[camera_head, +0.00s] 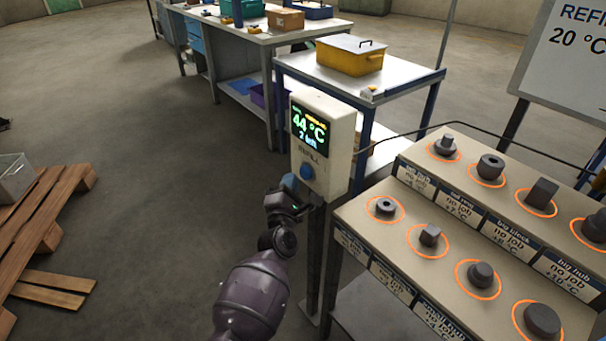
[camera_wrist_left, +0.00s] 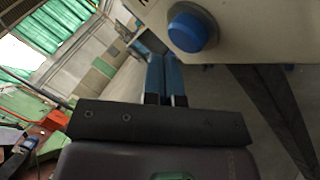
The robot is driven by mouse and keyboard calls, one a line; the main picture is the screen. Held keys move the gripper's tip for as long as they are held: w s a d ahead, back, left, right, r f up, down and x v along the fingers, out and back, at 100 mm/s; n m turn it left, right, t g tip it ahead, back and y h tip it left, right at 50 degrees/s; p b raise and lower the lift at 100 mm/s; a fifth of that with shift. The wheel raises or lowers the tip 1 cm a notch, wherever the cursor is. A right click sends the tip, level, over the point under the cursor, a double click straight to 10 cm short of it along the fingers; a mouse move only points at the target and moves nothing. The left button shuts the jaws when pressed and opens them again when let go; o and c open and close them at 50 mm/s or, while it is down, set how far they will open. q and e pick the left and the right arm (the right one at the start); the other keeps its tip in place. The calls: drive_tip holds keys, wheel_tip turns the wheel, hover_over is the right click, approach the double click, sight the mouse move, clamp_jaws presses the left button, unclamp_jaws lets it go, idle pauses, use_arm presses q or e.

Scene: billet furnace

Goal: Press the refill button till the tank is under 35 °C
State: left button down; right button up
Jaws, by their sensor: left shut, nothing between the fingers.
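The refill box (camera_head: 322,145) is a pale box on a dark post. Its display (camera_head: 309,125) reads 44 °C, with a smaller green line below. The round blue refill button (camera_head: 306,172) sits under the word REFILL. My left gripper (camera_head: 297,194) is just below and left of the button, its fingers partly hidden by the wrist. In the left wrist view the blue button (camera_wrist_left: 188,31) is up and right of my shut blue fingers (camera_wrist_left: 163,78), which hold nothing. The fingertips look apart from the button, though the exact gap is hard to tell. My right gripper is not in view.
A stepped rack (camera_head: 378,236) with several dark metal parts in orange rings stands to the right. A yellow box (camera_head: 350,54) is on a table behind. A sign (camera_head: 566,60) shows REFILL and 20 °C. Wooden pallets (camera_head: 48,215) lie left; the floor between is clear.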

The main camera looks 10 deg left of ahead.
use_arm(q)
drive_tip(key=shift+w+d, duration=0.2)
drive_tip(key=shift+w, duration=0.1)
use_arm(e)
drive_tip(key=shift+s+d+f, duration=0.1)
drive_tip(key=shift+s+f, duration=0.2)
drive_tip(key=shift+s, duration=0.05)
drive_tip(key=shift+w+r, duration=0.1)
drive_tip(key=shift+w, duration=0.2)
